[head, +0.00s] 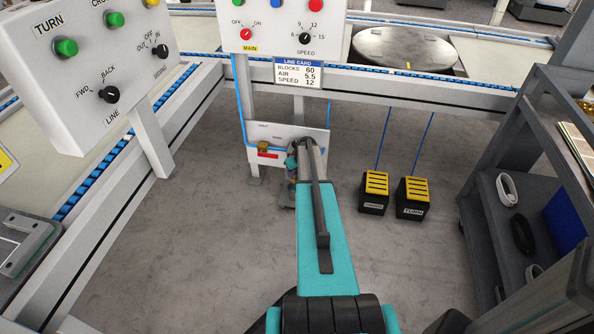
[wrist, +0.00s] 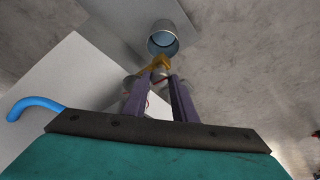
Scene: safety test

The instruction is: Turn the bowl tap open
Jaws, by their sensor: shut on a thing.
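The bowl tap shows in the wrist view as a small yellow lever (wrist: 154,63) below a grey round bowl with a blue inside (wrist: 163,40). My gripper (wrist: 158,79) has its two dark fingers on either side of the tap's near end and is shut on it. A thin red line shows by the fingertips. In the head view my gripper (head: 292,164) is at the low white panel (head: 311,143), at its right half. My arm hides most of the tap there.
A brass fitting (head: 264,147) and a red handle (head: 268,156) sit on the panel's left. A blue hose (wrist: 35,105) shows in the wrist view. Two yellow-topped pedals (head: 375,182) (head: 413,191) stand right of my arm. A dark shelf (head: 500,170) stands far right. Floor between is clear.

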